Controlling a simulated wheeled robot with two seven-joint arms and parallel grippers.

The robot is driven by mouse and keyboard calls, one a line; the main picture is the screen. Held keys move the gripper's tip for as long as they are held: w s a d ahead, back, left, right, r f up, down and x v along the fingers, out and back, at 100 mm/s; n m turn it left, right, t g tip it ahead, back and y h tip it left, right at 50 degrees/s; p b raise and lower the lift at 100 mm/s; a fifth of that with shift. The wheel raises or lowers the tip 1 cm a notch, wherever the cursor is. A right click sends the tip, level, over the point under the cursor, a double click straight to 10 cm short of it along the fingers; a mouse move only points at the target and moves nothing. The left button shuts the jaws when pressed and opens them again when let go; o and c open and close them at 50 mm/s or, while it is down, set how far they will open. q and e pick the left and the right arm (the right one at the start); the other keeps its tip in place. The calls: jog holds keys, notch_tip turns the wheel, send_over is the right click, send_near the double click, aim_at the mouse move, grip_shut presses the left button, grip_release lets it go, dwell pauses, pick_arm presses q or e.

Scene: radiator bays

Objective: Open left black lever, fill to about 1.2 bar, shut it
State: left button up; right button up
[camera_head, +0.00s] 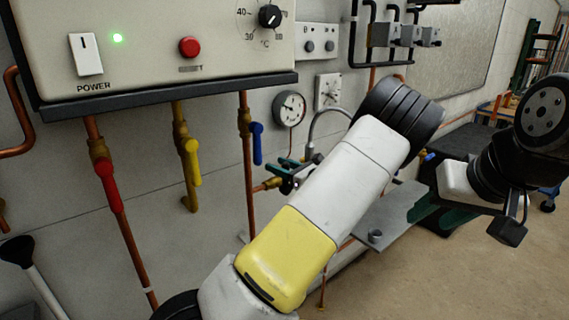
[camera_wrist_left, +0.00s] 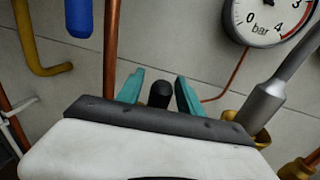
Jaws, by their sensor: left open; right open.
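The black lever (camera_wrist_left: 159,95) shows in the left wrist view as a dark rounded end between my left gripper's teal fingers (camera_wrist_left: 159,92). The fingers are apart, one on each side, with small gaps visible; I cannot tell contact. In the head view my left gripper (camera_head: 289,178) is beside the brass valve (camera_head: 269,184), and it and my arm mostly hide the lever. The round pressure gauge (camera_head: 290,108) hangs above; its face is cut off in the left wrist view (camera_wrist_left: 262,20), so the reading is unclear. My right gripper (camera_head: 428,210) is open and empty, far right.
A grey hose (camera_head: 322,122) arches beside the gauge. Red (camera_head: 108,185), yellow (camera_head: 191,163) and blue (camera_head: 257,143) valve handles hang under the boiler (camera_head: 160,45). A grey shelf (camera_head: 385,225) lies behind my left arm. Open floor is at the lower right.

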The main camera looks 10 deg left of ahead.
pick_arm(q)
jog(key=shift+a, duration=0.15)
grip_shut()
dwell(1.4)
